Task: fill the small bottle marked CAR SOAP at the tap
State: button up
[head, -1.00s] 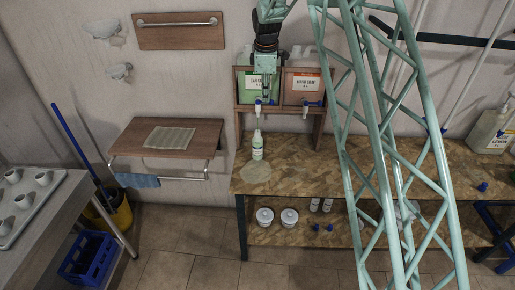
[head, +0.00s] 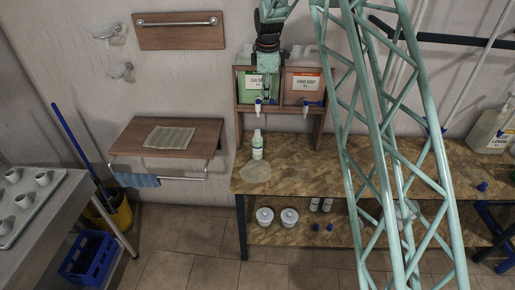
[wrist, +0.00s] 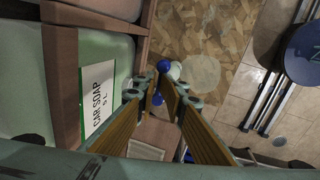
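The small bottle (head: 257,148), pale with a green label, stands upright on the bench below the green CAR SOAP drum's tap (head: 258,110). Its level is too small to read. The drum (head: 245,88) sits in the left bay of a wooden stand; its label (wrist: 98,98) shows in the wrist view. My gripper (head: 265,98) points down in front of the drum, at the tap. In the wrist view its fingertips (wrist: 159,82) are close together, with a small gap, by the tap's blue parts (wrist: 164,66). I cannot tell whether they grip the tap. The fingers partly hide the tap.
A HAND SOAP drum (head: 302,88) with its own tap stands to the right. My lattice column crosses the right side. A yellowish LEMON container (head: 490,130) stands far right.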

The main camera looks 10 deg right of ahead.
jog(key=shift+o, duration=1.2)
jog(key=shift+f, duration=0.25)
jog(key=shift+r, duration=0.1)
jog(key=shift+r, duration=0.1)
jog(key=shift+w+d, duration=0.1)
jog(key=shift+w, duration=0.15)
jog(key=shift+o, duration=0.7)
jog(key=o, duration=0.3)
jog(key=shift+r, duration=0.2)
